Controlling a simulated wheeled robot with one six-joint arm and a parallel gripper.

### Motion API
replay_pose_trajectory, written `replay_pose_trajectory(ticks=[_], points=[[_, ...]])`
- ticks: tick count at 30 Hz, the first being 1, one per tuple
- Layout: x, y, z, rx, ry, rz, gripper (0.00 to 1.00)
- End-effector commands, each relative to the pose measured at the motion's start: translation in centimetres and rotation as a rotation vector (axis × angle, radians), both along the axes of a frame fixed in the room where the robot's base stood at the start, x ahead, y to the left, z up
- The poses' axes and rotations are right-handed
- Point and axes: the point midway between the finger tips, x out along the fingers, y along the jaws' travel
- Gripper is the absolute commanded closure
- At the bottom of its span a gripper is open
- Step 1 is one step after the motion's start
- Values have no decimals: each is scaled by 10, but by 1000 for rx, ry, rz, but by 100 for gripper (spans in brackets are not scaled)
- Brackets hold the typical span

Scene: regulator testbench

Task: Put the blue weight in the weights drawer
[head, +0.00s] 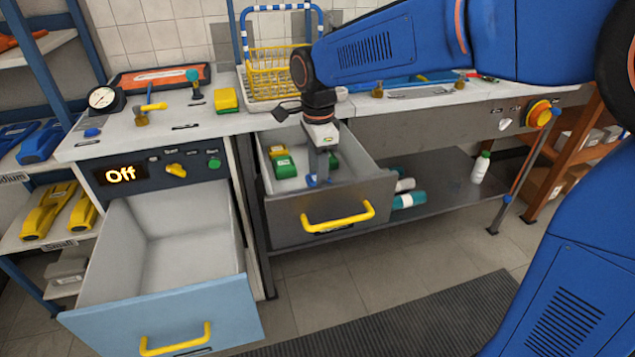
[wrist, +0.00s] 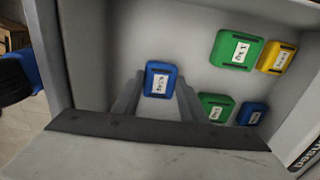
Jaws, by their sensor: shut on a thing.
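My gripper (head: 321,172) reaches down into the open grey drawer (head: 338,222) with a yellow handle, near its front wall. In the wrist view its two fingers (wrist: 158,96) are shut on a blue weight (wrist: 162,80) with a white label. The weight shows as a small blue patch (head: 314,181) in the head view. I cannot tell whether it touches the drawer floor. Two green weights, a yellow weight (wrist: 276,57) and a second blue weight (wrist: 252,114) lie in the drawer.
A blue-fronted drawer (head: 170,315) stands open and empty at the lower left, below a panel reading "Off" (head: 120,175). The worktop (head: 200,125) above holds a gauge (head: 104,99) and a yellow basket (head: 275,72). A lower shelf (head: 440,185) holds bottles.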

Motion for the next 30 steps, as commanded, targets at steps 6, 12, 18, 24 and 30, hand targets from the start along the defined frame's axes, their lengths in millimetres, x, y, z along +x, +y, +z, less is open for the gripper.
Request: replay_pose_trajectory(ticks=[6,12,18,24,30], points=[[0,0,-26,0,0,0,100],[0,0,-29,1,-2,0,100],[0,0,-31,0,-1,0,100],[0,0,-32,0,-1,0,43],[0,0,-31,0,-1,0,43]])
